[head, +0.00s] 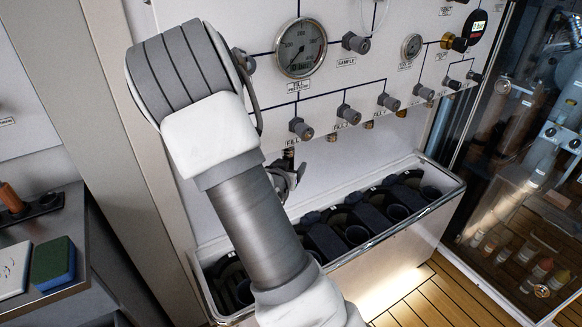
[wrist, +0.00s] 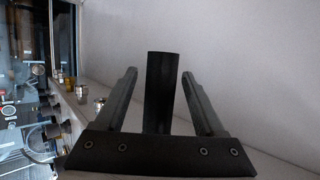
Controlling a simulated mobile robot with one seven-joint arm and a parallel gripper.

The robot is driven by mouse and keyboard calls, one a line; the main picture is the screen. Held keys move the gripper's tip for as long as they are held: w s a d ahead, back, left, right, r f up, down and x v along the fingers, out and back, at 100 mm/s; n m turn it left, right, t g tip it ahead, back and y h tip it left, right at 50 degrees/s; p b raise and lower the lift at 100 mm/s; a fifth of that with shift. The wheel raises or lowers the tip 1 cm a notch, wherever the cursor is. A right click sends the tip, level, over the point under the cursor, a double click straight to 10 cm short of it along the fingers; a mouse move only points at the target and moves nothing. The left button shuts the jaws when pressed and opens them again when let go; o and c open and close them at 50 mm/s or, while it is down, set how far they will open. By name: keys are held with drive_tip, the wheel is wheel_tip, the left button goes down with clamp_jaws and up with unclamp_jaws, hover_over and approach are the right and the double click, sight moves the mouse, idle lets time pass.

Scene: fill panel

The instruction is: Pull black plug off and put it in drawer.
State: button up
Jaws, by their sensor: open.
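My gripper (head: 287,180) is below the leftmost FILL knob on the white panel, partly hidden behind my own arm in the head view. In the wrist view my gripper (wrist: 159,73) has its two grey fingers apart. A black upright piece, probably the black plug (wrist: 160,105), stands between the fingers, with gaps on both sides. In the head view a small dark fitting (head: 288,154) shows just above the gripper. The drawer, an open bin (head: 400,232), juts out below the panel and holds several dark round-topped parts.
The panel carries several grey knobs (head: 301,129) and a large gauge (head: 301,48). A glass-fronted cabinet (head: 530,150) stands at the right. A side shelf at the left holds a green and blue sponge (head: 53,263). In the wrist view, metal fittings (wrist: 99,104) lie left of the gripper.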

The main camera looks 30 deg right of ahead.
drive_tip(key=shift+w+d+f, duration=0.25)
drive_tip(key=shift+w+d, duration=0.2)
drive_tip(key=shift+d, duration=0.05)
clamp_jaws()
